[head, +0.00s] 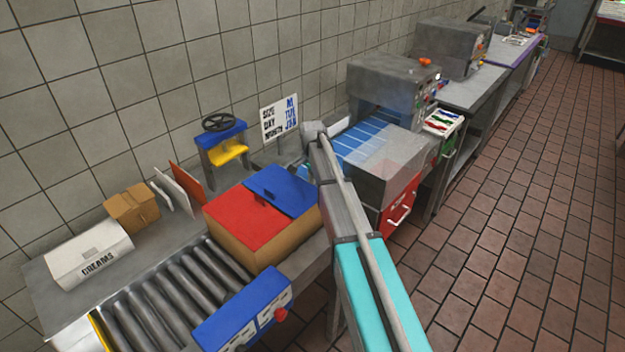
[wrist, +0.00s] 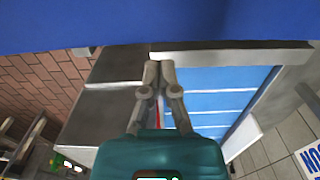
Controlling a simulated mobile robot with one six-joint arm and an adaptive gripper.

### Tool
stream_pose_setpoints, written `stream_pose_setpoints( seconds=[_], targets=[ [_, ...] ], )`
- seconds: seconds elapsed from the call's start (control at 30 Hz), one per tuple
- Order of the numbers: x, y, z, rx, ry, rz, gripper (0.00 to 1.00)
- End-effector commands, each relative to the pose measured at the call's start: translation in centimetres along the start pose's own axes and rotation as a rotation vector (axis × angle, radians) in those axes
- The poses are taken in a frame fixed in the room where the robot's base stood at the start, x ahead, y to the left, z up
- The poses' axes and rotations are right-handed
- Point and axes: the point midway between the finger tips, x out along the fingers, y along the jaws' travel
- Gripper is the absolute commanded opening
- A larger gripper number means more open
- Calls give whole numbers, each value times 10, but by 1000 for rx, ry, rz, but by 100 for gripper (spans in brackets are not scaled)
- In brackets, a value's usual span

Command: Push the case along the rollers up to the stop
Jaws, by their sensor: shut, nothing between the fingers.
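The case (head: 250,250) is a brown box with a red and blue top. It sits at the right end of the rollers (head: 165,300) in the head view. A yellow-edged bar (head: 101,332) crosses the rollers' near left end; I cannot tell for sure that it is the stop. My arm reaches past the case's right side, and the head view hides my fingers. In the wrist view my gripper (wrist: 159,66) is shut and empty. Its tips point at a broad blue surface (wrist: 160,22), which looks like part of the case; contact cannot be told.
A blue control box (head: 243,308) with a red knob stands along the rollers' front. Behind lie a white "CREAMS" box (head: 88,256), a small carton (head: 132,208) and a handwheel device (head: 222,143). A blue-belted machine (head: 380,150) stands to the right. The rollers left of the case are clear.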

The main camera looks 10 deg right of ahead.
Motion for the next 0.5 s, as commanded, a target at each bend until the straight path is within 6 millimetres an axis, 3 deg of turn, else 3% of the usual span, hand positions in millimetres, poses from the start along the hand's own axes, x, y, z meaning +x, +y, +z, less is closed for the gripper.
stream_pose_setpoints(
  seconds=[0.2, 0.5],
  targets=[
    [1, 1, 26, -1, 0, 0, 0],
    [1, 1, 39, 1, 0, 0, 0]
  ],
)
